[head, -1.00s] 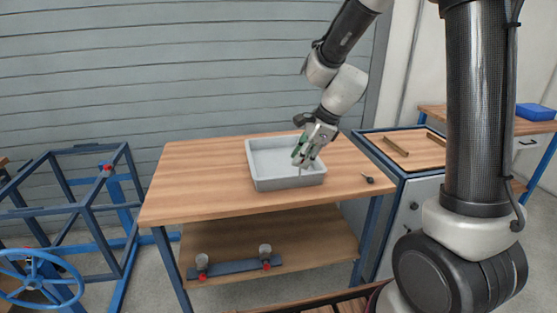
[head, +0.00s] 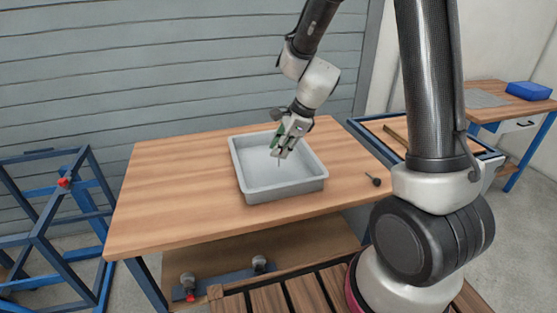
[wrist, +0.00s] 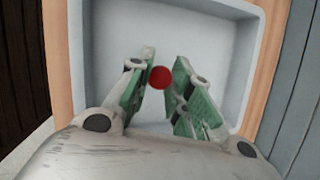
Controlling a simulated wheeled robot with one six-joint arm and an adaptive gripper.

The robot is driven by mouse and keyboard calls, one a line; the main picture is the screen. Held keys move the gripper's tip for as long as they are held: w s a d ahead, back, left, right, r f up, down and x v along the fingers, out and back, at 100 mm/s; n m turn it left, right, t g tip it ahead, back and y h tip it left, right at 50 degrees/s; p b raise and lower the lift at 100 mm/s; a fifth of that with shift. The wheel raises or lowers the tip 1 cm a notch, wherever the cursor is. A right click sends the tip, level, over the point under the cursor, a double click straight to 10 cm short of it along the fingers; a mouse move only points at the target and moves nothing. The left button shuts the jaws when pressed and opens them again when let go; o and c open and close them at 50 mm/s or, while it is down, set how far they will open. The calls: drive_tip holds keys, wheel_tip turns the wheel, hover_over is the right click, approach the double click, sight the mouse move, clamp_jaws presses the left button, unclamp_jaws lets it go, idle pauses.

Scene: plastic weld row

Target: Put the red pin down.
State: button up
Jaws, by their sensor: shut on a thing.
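The red pin shows in the wrist view as a round red head (wrist: 160,77) between the green finger pads. In the head view a thin shank (head: 279,163) points down below the fingertips; its red head is hidden there. My gripper (head: 281,152) is shut on the pin and holds it over the grey tray (head: 290,190). The tray stands on the wooden table and its inside looks otherwise empty. Whether the pin's lower end touches the tray floor I cannot tell.
A dark-headed pin (head: 374,181) lies on the table (head: 160,200) right of the tray. The table left of the tray is clear. A blue frame (head: 50,225) with a red part stands at left. A side bench with a blue box (head: 528,90) is at far right.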

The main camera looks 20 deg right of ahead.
drive_tip(key=shift+f, duration=2.25)
drive_tip(key=o, duration=0.9)
drive_tip(key=shift+f, duration=0.1)
drive_tip(key=s+d+r+n, duration=0.3)
drive_tip(key=s+r, duration=0.1)
drive_tip(key=r, duration=0.3)
drive_tip(key=s+d+r+n+h, duration=0.1)
drive_tip(key=s+d+r+n, duration=0.3)
drive_tip(key=r, duration=0.3)
drive_tip(key=s+d+r+n, duration=0.2)
drive_tip(key=s+r+n, duration=0.1)
drive_tip(key=s+r, duration=0.25)
drive_tip(key=s+d+r+n+h, duration=0.1)
drive_tip(key=s+d+n, duration=0.1)
drive_tip(key=s+n, duration=0.1)
drive_tip(key=s+d+r+n+h, duration=0.1)
drive_tip(key=s+r+n, duration=0.1)
drive_tip(key=s, duration=0.3)
drive_tip(key=s+d+r+n+t+h, duration=0.1)
drive_tip(key=s+d+n, duration=0.1)
drive_tip(key=s+n, duration=0.2)
drive_tip(key=shift+d+r+n, duration=0.35)
drive_tip(key=shift+n, duration=0.05)
